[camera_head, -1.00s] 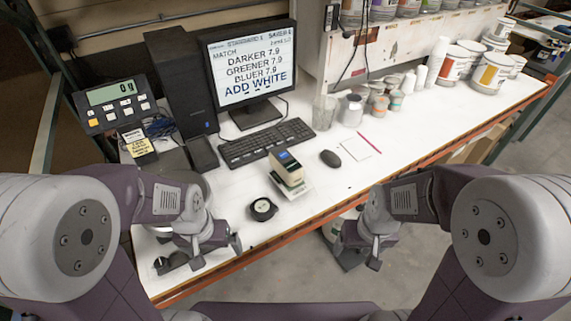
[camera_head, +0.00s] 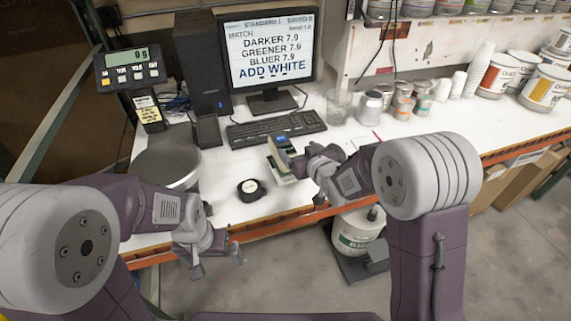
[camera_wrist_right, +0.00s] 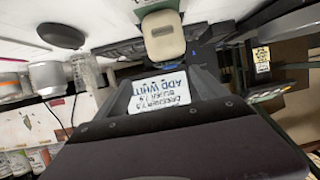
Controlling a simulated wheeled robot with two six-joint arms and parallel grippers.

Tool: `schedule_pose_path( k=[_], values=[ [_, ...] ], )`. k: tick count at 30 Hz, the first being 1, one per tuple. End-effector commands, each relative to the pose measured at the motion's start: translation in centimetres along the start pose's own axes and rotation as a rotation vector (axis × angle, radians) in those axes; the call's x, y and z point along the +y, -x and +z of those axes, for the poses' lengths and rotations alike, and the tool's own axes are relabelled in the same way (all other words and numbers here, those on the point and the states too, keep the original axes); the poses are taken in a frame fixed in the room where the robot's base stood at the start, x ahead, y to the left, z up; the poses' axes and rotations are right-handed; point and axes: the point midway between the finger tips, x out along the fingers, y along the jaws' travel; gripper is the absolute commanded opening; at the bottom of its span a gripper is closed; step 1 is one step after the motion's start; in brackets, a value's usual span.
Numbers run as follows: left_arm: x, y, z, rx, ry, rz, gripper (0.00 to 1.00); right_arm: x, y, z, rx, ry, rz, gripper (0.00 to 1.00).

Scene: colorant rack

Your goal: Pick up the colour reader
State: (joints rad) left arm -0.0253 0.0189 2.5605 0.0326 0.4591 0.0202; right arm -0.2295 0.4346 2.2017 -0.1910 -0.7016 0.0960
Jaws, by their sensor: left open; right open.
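In the right wrist view the reader's cream rounded end (camera_wrist_right: 163,35) shows near the top centre. I cannot tell whether a finger touches it. My left gripper (camera_head: 217,262) is open and empty in front of the bench's front edge, away from the reader.
A black round puck (camera_head: 251,190) lies left of the card. The keyboard (camera_head: 276,129) and monitor (camera_head: 268,50) stand behind. A round grey scale pan (camera_head: 166,165) is at the left. Cups and cans (camera_head: 403,107) stand back right. The mouse (camera_wrist_right: 60,36) shows in the wrist view.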

Motion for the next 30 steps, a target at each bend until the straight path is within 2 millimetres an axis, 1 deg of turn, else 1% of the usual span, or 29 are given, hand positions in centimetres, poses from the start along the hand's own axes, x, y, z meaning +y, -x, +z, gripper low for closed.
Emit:
schedule_pose_path(
  k=[1,3,7,8,12,14,20,24,27,30],
  values=[
    [0.0,-0.6,0.0,0.001,0.0,0.0,1.0,-0.6,-0.4,1.2,-0.013,0.002,-0.01,0.82],
    [0.0,-0.8,0.0,0.001,0.0,0.0,1.0,-1.0,-0.6,1.8,-0.02,0.005,-0.018,0.82],
    [0.0,-0.6,0.0,0.001,0.001,0.0,1.0,-1.2,-0.7,1.6,-0.022,0.006,-0.021,0.82],
    [0.0,-0.5,0.0,0.001,0.001,0.0,1.0,-1.2,-0.9,1.6,-0.023,0.005,-0.021,0.82],
    [0.0,0.1,-0.1,0.001,0.0,0.0,1.0,-1.2,-3.2,1.6,-0.024,0.005,-0.02,0.82],
    [0.0,0.2,-0.1,0.001,0.0,0.0,1.0,-1.2,-3.9,1.6,-0.024,0.005,-0.02,0.82],
    [0.0,0.5,-0.1,0.001,0.0,0.0,1.0,-1.2,-4.8,1.5,-0.024,0.005,-0.019,0.82],
    [0.0,1.6,-0.2,0.001,0.0,0.0,1.0,-1.1,-7.3,1.0,-0.024,0.005,-0.019,0.82],
    [0.0,1.7,-0.2,0.001,0.0,0.0,1.0,-1.1,-8.9,1.2,-0.024,0.004,-0.019,0.82],
    [0.0,1.7,-0.2,0.001,0.0,0.0,1.0,-1.1,-9.6,1.3,-0.023,0.004,-0.019,0.82]
  ],
)
